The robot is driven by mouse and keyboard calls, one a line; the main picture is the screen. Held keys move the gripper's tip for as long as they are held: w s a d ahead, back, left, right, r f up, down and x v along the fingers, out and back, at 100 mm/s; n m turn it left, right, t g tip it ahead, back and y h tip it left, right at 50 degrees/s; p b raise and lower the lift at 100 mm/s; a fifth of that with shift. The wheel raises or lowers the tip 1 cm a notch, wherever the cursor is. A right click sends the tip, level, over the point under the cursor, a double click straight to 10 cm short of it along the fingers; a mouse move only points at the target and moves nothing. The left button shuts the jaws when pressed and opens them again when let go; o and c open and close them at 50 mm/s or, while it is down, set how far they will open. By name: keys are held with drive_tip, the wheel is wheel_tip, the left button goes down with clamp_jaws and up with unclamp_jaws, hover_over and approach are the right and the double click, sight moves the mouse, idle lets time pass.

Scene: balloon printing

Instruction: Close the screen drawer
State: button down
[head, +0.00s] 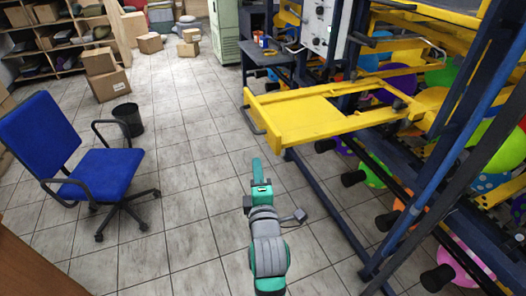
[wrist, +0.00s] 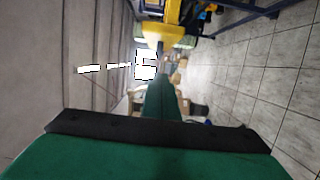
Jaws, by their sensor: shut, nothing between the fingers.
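The yellow screen drawer (head: 300,112) sticks out to the left from the printing machine in the head view, so it stands open. A grey bar handle (head: 254,112) is on its outer end. My gripper (head: 257,168) is shut and empty, in front of the drawer's outer end on the near side, with a visible gap in the picture. In the wrist view the closed green fingers of my gripper (wrist: 160,90) point toward a yellow part (wrist: 165,34) at the top, which looks like the drawer end. I cannot tell the exact distance between them.
The machine's dark blue frame (head: 330,205) stands at the right, with colourful balloons behind it. A blue office chair (head: 105,170) and a black bin (head: 128,120) stand at the left. Cardboard boxes (head: 108,84) lie farther back. The tiled floor around my arm is clear.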

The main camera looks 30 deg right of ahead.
drive_tip(key=w+d, duration=0.7)
drive_tip(key=d, duration=0.1)
drive_tip(key=shift+w, duration=0.35)
drive_tip(key=shift+w, duration=0.1)
